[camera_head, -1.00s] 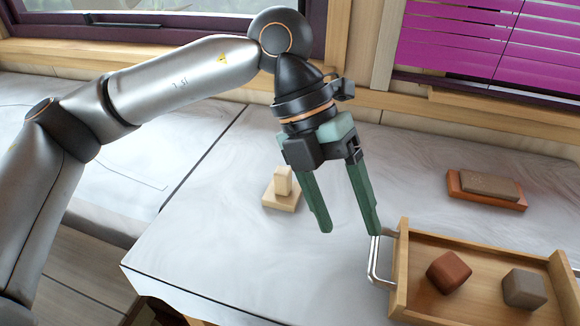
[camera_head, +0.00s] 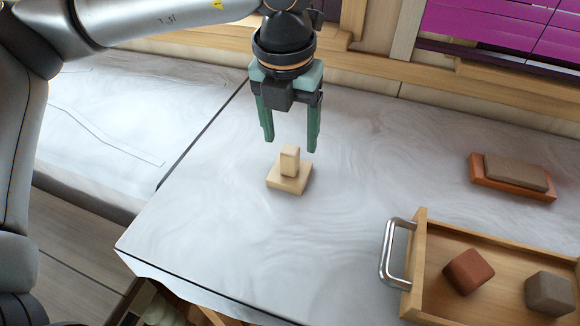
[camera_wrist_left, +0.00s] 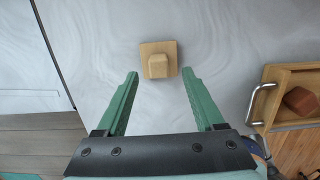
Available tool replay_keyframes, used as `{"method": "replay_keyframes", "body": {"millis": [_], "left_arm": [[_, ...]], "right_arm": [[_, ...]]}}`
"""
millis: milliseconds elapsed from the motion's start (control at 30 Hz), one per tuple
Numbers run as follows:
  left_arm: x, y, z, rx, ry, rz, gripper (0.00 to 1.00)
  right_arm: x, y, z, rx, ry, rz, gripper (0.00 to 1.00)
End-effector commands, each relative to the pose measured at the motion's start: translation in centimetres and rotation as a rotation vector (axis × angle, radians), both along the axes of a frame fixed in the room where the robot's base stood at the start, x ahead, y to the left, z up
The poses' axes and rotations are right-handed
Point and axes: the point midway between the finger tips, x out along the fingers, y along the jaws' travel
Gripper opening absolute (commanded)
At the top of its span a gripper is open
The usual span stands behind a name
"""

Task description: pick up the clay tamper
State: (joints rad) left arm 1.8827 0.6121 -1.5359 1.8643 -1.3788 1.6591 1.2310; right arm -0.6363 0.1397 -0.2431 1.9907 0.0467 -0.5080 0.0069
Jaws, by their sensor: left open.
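The clay tamper (camera_head: 289,178) is a pale wooden block with a square base plate and a short upright handle. It stands upright on the grey marbled worktop, left of the tray. It also shows in the left wrist view (camera_wrist_left: 158,62), ahead of the fingertips and roughly centred between them. My left gripper (camera_head: 290,145) has green fingers pointing down, open and empty. In the head view its fingertips appear just above and behind the tamper handle, apart from it. In the left wrist view the open fingers (camera_wrist_left: 160,76) reach towards the tamper. My right gripper does not show.
A wooden tray (camera_head: 418,262) with a metal handle (camera_head: 388,255) stands at the right, holding a reddish block (camera_head: 468,272) and a grey-brown block (camera_head: 549,293). A brown block (camera_head: 516,172) lies on an orange base (camera_head: 484,186) behind it. The worktop around the tamper is clear.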

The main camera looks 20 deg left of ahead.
Motion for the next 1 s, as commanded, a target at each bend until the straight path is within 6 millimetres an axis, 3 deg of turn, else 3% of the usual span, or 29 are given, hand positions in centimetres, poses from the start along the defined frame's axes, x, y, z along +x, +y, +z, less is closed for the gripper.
{"method": "replay_keyframes", "body": {"millis": [300,633,1000], "left_arm": [[0.4,0.2,-4.3,0.001,0.003,0.000,0.70],[0.5,0.2,-5.0,0.000,0.002,0.000,0.69],[0.5,0.2,-5.0,0.000,0.002,0.000,0.27]], "right_arm": [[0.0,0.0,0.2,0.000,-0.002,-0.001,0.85],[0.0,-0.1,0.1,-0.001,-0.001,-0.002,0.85],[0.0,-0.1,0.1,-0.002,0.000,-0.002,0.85]]}}
